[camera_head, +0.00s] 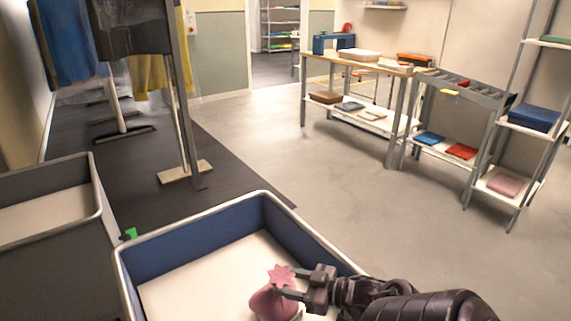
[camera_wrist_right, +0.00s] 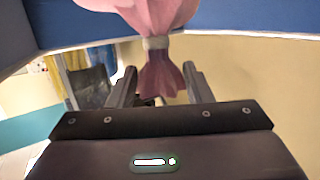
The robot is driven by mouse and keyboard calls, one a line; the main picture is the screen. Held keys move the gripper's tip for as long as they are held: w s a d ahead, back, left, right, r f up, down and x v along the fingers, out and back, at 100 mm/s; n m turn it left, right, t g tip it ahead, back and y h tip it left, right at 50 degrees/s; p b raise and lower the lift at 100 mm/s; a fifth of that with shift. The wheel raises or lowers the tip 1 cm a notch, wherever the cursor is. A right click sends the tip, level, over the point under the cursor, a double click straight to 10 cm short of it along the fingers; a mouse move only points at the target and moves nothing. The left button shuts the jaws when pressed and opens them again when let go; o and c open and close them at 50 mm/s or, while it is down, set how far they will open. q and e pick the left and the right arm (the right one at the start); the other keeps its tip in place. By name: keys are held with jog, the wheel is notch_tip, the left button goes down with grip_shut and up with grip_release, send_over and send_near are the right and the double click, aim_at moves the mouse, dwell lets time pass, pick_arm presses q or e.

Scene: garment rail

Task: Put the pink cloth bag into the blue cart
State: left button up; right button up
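The pink cloth bag (camera_head: 272,302) is inside the outline of the blue cart (camera_head: 190,242), over its pale floor near the front right. I cannot tell whether it touches the floor. My right gripper (camera_head: 284,282) reaches in from the right at the bag's gathered top. In the right wrist view, the bag's frilled top (camera_wrist_right: 162,78) and pale tie (camera_wrist_right: 157,43) lie between two spread fingers, with visible gaps at both sides. The right gripper (camera_wrist_right: 160,76) looks open there. My left gripper is not in view.
A grey cart (camera_head: 50,230) stands left of the blue cart. A garment rail (camera_head: 180,100) with hanging clothes is behind. A wooden table (camera_head: 350,62), a grey rack (camera_head: 460,95) and a shelf (camera_head: 535,115) stand at the right. The floor between is clear.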

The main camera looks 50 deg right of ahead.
jog(key=o, duration=1.2)
jog(key=shift+o, duration=0.2)
jog(key=shift+r, duration=0.1)
jog(key=shift+r, duration=0.25)
notch_tip(320, 180, up, 9)
jog(key=p, duration=0.2)
jog(key=shift+r+p, duration=0.1)
jog(key=shift+p, duration=0.3)
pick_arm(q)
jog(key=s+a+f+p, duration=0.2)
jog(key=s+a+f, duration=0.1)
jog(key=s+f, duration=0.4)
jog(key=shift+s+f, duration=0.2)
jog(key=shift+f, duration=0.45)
pick_arm(e)
notch_tip(320, 180, up, 10)
